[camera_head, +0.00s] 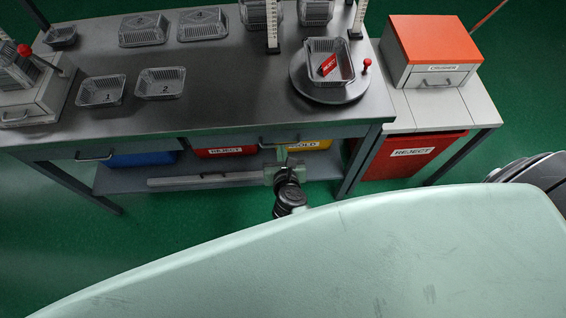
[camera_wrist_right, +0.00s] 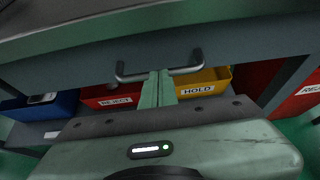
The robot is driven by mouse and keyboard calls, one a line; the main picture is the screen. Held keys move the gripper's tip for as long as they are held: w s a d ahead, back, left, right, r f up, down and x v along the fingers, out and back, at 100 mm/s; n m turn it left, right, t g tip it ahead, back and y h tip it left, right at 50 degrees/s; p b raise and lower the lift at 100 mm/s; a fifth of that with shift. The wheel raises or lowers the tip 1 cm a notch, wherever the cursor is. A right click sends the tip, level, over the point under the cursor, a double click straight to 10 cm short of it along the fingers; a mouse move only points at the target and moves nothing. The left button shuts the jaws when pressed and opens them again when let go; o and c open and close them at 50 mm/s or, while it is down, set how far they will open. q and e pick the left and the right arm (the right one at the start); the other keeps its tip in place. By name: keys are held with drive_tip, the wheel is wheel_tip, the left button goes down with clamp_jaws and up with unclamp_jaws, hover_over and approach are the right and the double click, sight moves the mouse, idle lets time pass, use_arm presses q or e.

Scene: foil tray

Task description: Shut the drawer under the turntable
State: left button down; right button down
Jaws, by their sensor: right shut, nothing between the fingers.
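The turntable (camera_head: 312,91) is a round grey disc at the right end of the workbench, with a foil tray (camera_head: 346,73) holding a red REJECT tag on it. Below it, the drawer (camera_head: 318,133) has a grey front with a bar handle (camera_head: 281,141). The front looks flush or nearly flush under the worktop; a small gap cannot be told. In the right wrist view the handle (camera_wrist_right: 190,70) lies just beyond my right gripper (camera_wrist_right: 160,76). Its pale green fingers are shut and empty, pointing at the middle of the handle; contact is unclear. My left gripper is out of view.
Blue, red REJECT (camera_head: 222,152) and yellow HOLD (camera_head: 318,145) bins stand on the shelf below. Another drawer handle (camera_head: 94,157) is at the left. Foil trays stand on the worktop. An orange-topped box (camera_head: 431,50) stands on the right side table.

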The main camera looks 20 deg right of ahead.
drive_tip(key=shift+w+d+r, duration=0.1)
drive_tip(key=shift+w+r, duration=0.1)
